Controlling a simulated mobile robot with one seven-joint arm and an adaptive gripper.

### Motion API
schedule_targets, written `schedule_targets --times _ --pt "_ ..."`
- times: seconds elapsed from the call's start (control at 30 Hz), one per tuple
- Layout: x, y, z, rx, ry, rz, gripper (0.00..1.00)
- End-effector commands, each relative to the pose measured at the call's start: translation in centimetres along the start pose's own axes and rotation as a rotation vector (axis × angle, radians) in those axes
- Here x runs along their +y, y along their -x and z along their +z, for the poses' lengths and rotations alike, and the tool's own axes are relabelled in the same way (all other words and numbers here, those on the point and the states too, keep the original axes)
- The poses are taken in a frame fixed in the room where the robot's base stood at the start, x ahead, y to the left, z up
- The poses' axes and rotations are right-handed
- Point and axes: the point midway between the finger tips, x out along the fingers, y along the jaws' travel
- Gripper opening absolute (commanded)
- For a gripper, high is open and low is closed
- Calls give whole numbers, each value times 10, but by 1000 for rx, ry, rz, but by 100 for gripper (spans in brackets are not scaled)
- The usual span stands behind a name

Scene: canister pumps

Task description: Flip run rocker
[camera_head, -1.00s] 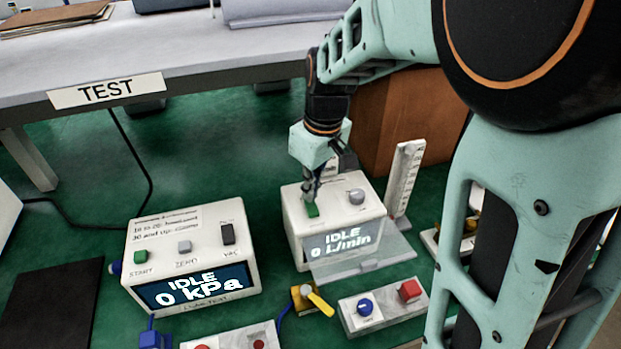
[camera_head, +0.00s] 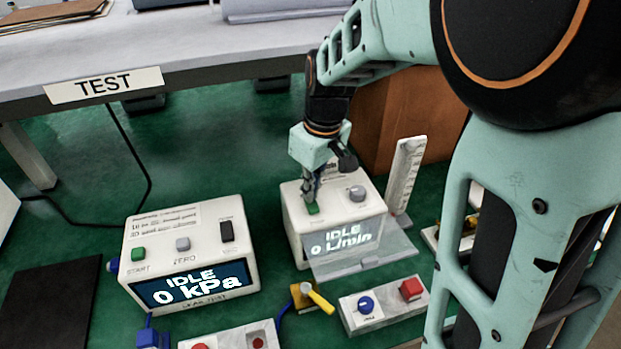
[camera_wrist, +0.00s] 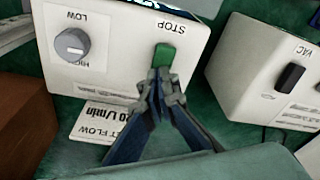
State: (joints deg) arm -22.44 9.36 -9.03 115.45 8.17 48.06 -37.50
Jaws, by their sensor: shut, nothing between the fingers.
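The white flow tester (camera_head: 300,215) stands at the middle of the green floor mat, and its display reads IDLE, 0 L/min. Its green rocker (camera_wrist: 163,56) sits on the top face beside a STOP label in the wrist view; it also shows in the head view (camera_head: 313,209). My gripper (camera_head: 312,198) is shut and empty, pointing down with its tips right at the rocker. In the wrist view the tips (camera_wrist: 159,84) lie just at the near end of the rocker. I cannot tell whether they touch it.
A grey knob (camera_wrist: 72,45) marked LOW and HIGH is on the same top face. A second white tester (camera_head: 190,255) reading IDLE, 0 kPa stands to the left. A clear plate and a button box (camera_head: 385,308) are in front; a brown box (camera_head: 408,118) is behind.

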Motion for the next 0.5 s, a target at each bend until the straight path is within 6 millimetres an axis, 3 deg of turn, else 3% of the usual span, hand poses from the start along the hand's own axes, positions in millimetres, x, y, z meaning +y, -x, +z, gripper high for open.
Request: schedule_targets --times 0.23,0.5 --pt "-1 -1 3 -8 -1 -4 0" --pt "-1 20 -1 -6 -1 -3 0"
